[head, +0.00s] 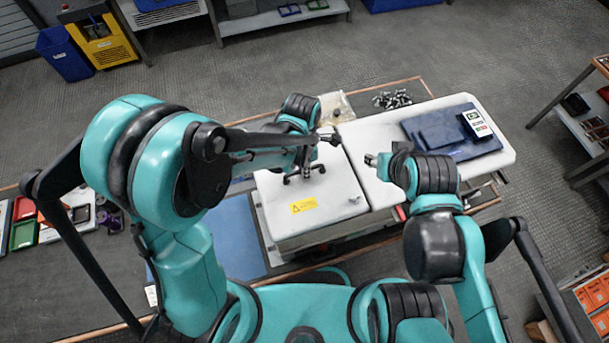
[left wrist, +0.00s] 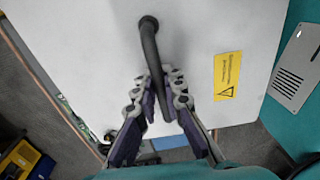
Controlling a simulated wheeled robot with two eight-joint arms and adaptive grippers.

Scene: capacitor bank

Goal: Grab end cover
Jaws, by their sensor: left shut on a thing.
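The end cover (head: 335,190) is a white flat panel with a yellow warning label (head: 303,205), lying on top of a box-like unit on the bench. It fills much of the left wrist view (left wrist: 195,60), where a black bar handle (left wrist: 152,55) stands on it. My left gripper (left wrist: 163,95) is shut on this handle, one finger on each side. In the head view my left gripper (head: 304,166) is over the cover, partly hidden by my arm.
A white surface (head: 375,185) adjoins the cover on the right, with a dark blue mat (head: 440,130) and a handheld device (head: 477,122) on it. Small metal parts (head: 391,99) lie behind. A blue mat (head: 235,235) lies to the left.

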